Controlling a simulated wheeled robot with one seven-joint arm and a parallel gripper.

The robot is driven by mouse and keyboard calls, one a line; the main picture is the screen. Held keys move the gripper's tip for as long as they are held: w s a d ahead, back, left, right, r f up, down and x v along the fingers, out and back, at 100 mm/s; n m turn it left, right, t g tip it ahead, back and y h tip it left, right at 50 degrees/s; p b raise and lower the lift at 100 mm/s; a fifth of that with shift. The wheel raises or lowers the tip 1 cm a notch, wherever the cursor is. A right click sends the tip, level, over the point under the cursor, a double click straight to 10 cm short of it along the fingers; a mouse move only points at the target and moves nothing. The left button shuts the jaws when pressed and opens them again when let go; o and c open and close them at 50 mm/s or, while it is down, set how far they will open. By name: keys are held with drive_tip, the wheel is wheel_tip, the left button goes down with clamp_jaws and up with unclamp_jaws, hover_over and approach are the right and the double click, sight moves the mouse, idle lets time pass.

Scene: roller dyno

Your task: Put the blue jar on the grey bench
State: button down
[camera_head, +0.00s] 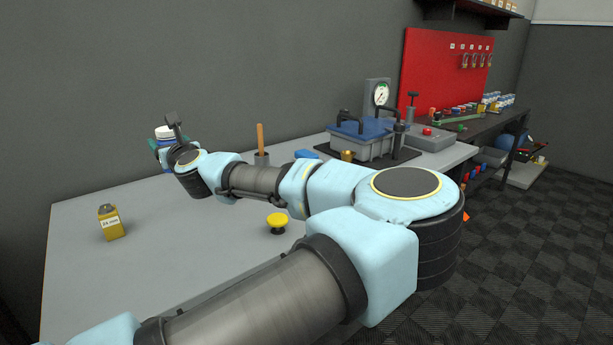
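A small jar with a white lid and a blue body (163,132) shows at the far left end of my arm, near the back wall. My gripper (171,128) is right at the jar, with a dark finger standing up beside its lid. The wrist hides the jar's lower part and most of the gripper. I cannot tell whether the fingers are shut on the jar, or whether it touches the bench. The grey bench (90,265) runs along the wall beneath my arm, its left part largely bare.
A yellow labelled box (110,222) stands at the bench's left, and a yellow mushroom button (277,222) near the middle. A pot with a wooden handle (261,145), a blue-topped machine (362,137) and a gauge (380,95) stand toward the back right. Bare bench lies between box and button.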

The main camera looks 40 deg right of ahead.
drive_tip(key=f+b, duration=0.3)
drive_tip(key=f, duration=0.1)
drive_tip(key=shift+w+d+f, duration=0.1)
drive_tip(key=shift+w+d, duration=0.15)
drive_tip(key=shift+w, duration=0.1)
drive_tip(key=shift+f, duration=0.1)
wheel_tip(320, 180, down, 10)
drive_tip(key=shift+r+p, duration=0.15)
drive_tip(key=shift+p, duration=0.15)
unclamp_jaws()
idle(0.3)
